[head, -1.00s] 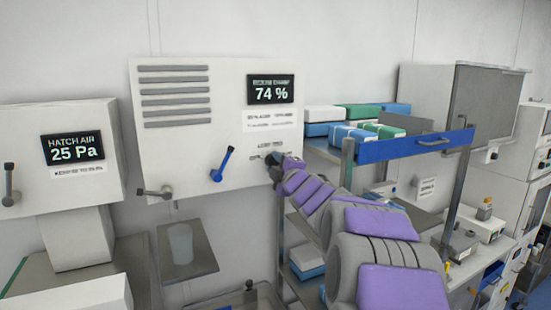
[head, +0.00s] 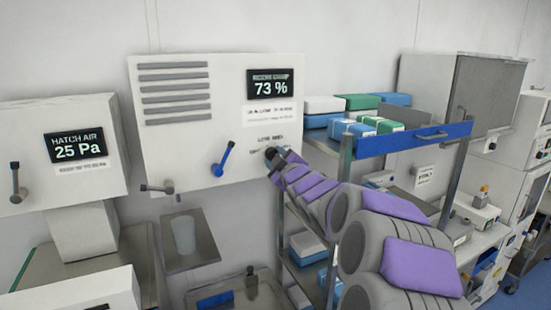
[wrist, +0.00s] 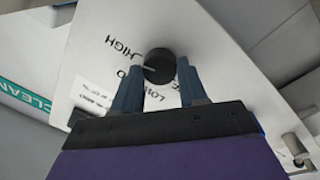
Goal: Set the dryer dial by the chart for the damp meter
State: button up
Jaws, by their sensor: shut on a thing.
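The dryer panel (head: 225,140) is a white box on the wall. Its damp meter (head: 270,87) reads 73 %. The chart (head: 270,113) below the meter is too small to read surely. The black dial (wrist: 159,65) sits at the panel's lower right, with HIGH and LOW printed near it in the wrist view. Its pale mark points left in that view, below the word HIGH; other labels are partly hidden. My gripper (wrist: 160,85) is shut on the dial, one finger on each side. In the head view my gripper (head: 276,158) hides part of the dial.
A small shelf (head: 190,255) with a cup (head: 184,235) hangs below. A rack with a blue rail (head: 412,140) and boxes stands right. A hatch air display (head: 78,147) reads 25 Pa.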

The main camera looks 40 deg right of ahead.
jog(key=shift+f, duration=0.5)
jog(key=o, duration=1)
jog(key=shift+d+r, duration=0.15)
jog(key=shift+o, duration=0.2)
jog(key=shift+r, duration=0.1)
jog(key=shift+s, duration=0.1)
jog(key=b+v, duration=0.1)
jog(key=v, duration=1.6)
